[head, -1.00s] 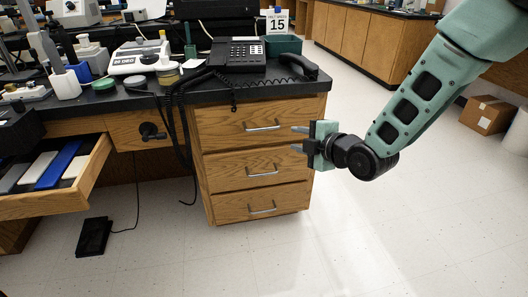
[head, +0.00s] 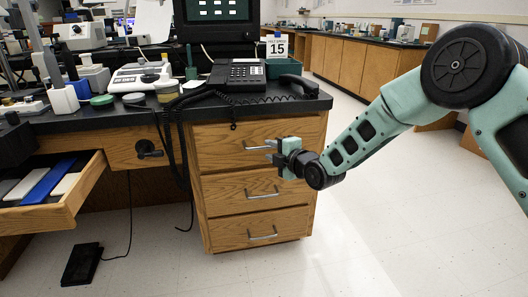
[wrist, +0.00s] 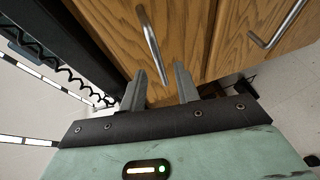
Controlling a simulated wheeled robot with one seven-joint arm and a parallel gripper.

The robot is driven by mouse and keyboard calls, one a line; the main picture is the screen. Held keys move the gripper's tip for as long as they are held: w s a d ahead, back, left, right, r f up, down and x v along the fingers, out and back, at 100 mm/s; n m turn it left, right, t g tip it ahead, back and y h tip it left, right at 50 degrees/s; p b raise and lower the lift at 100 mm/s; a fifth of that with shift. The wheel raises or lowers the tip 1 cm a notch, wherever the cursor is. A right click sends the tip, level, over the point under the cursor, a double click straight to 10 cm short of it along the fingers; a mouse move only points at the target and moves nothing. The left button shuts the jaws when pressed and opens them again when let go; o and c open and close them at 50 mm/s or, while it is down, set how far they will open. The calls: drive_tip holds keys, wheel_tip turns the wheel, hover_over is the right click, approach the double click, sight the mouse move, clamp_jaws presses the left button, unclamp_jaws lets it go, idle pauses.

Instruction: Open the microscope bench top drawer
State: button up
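The bench has a wooden drawer stack under its black top. The top drawer (head: 222,143) looks shut, with a silver bar handle (head: 256,148) across its front. My gripper (head: 270,150) is at the right part of this handle in the head view, level with it.
Two lower drawers, the middle (head: 225,190) and bottom (head: 228,232), look shut. At left another drawer (head: 55,212) stands open with slides boxes inside. A phone (head: 238,75) sits on the top, its cords hanging beside the stack. The floor (head: 400,220) at right is clear.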

sight(265, 148)
drive_tip(key=shift+b+x, duration=0.4)
drive_tip(key=shift+x, duration=1.85)
clamp_jaws()
